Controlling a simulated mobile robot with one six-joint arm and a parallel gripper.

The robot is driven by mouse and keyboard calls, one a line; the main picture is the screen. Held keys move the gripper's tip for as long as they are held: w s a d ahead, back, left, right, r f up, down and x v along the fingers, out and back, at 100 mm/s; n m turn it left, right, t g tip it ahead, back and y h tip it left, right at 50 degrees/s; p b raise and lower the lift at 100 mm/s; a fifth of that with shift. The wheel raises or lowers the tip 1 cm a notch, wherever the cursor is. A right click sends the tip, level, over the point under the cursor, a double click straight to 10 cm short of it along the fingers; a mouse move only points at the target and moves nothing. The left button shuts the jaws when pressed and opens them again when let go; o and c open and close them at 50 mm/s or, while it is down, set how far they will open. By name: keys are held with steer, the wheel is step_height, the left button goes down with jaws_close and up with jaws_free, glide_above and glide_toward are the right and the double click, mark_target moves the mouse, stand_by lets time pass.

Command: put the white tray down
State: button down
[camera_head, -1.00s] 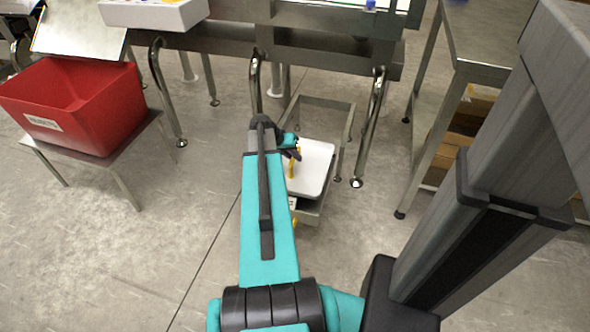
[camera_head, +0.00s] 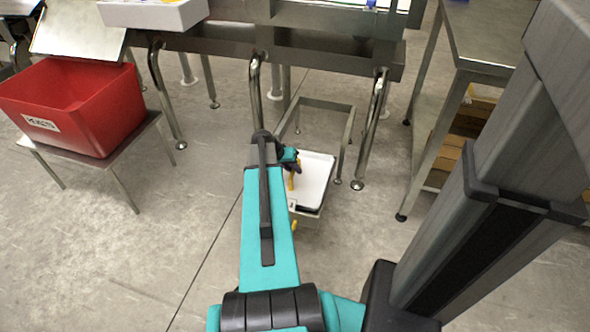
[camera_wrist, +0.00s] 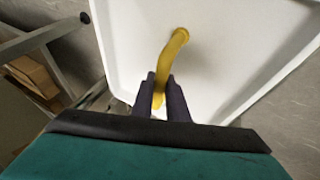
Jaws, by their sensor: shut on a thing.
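The white tray (camera_head: 316,178) is in the middle of the head view, with a yellow curved handle (camera_wrist: 170,65) standing up from it. My gripper (camera_wrist: 160,95) has its two dark fingers shut on this handle. In the wrist view the tray (camera_wrist: 225,50) fills most of the upper picture. In the head view my arm hides the tray's left part. The tray is tilted in the head view and sits in front of a low metal frame stand (camera_head: 328,104). I cannot tell whether its underside touches anything.
A red bin (camera_head: 85,105) stands on a small metal table at the left. A metal table (camera_head: 470,45) with cardboard boxes below is at the right. The floor at the left front is clear.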

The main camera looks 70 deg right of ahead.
steer(key=shift+f, duration=0.1)
steer(key=c, duration=1.7)
jaws_free()
steer(key=shift+c, duration=0.2)
steer(key=p+v, duration=0.3)
steer(key=v, duration=0.9)
steer(key=shift+p, duration=0.35)
steer(key=shift+w+a+f, duration=0.1)
steer(key=shift+a, duration=0.05)
